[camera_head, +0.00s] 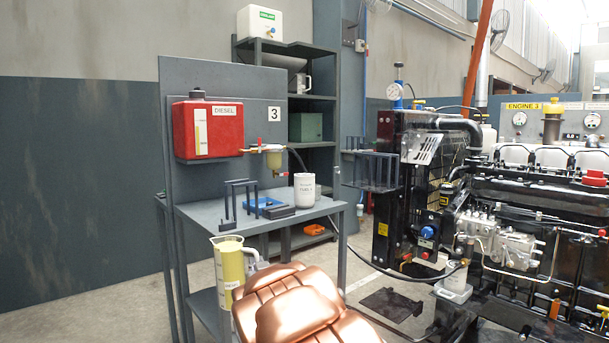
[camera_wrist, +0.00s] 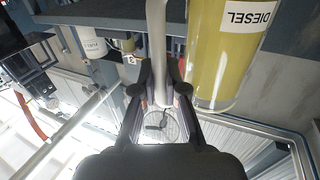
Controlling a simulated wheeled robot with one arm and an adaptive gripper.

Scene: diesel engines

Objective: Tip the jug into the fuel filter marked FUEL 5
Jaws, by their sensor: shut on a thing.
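The jug (camera_head: 231,268) is a tall clear vessel of yellow diesel, about upright in front of the workbench's near left corner. In the wrist view the jug (camera_wrist: 222,50) stands at the right with a DIESEL label. My gripper (camera_wrist: 160,82) is shut on its pale handle (camera_wrist: 157,40); in the head view my copper-coloured arm hides the gripper. A white canister (camera_head: 304,192) stands on the bench; its small label seems to read FUEL, but its number is unclear. A white canister with lettering (camera_wrist: 93,42) also shows in the wrist view. I cannot make out a FUEL 5 mark.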

